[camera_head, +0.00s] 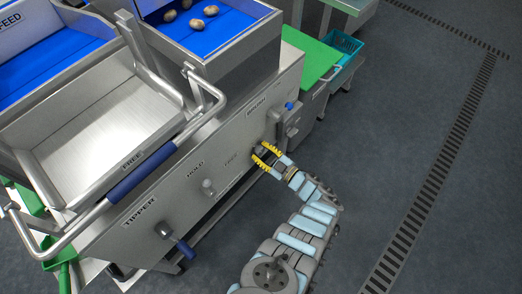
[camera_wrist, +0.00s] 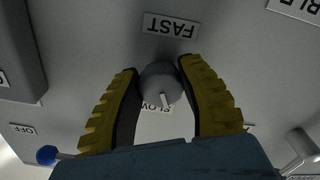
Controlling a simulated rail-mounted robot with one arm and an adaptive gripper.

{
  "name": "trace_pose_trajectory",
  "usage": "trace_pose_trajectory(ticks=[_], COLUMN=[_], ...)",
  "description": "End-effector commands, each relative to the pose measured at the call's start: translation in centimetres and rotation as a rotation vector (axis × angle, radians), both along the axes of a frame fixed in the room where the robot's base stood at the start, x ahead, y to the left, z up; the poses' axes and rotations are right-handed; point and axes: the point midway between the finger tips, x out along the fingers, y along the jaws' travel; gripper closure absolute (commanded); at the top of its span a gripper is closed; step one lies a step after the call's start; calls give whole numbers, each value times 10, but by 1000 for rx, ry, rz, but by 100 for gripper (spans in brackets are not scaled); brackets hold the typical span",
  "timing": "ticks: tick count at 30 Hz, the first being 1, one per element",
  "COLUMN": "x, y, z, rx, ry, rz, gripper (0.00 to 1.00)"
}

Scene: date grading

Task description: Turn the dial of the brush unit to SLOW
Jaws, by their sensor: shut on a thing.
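The dial (camera_wrist: 160,82) of the brush unit is a dark round knob on the grey front panel. My gripper (camera_head: 264,154) is shut on it, with a yellow-and-black finger on each side. In the wrist view, the FAST label (camera_wrist: 171,25) shows upside down above the dial. The SLOW label (camera_wrist: 153,108) is just below, partly covered by the dial and its pale pointer. The pointer (camera_wrist: 166,98) points down and slightly right, towards SLOW. In the head view my fingers mostly hide the dial.
A blue-tipped lever (camera_head: 289,106) stands out beside the dial, near an OFF label (camera_wrist: 22,129). The tipper's tray (camera_head: 100,130), its blue-gripped bar (camera_head: 130,184) and a blue-handled crank (camera_head: 184,248) are at left. Open floor (camera_head: 400,130) lies to the right.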

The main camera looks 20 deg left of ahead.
Motion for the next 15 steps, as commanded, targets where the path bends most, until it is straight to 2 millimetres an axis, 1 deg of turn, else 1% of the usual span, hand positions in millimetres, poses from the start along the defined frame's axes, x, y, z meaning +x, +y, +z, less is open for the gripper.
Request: trace_pose_trajectory(ticks=[6,15], x=[0,-2], y=[-1,1], z=[0,-2], rx=[58,116], ry=[178,355], rz=[-2,0], gripper=[96,96])
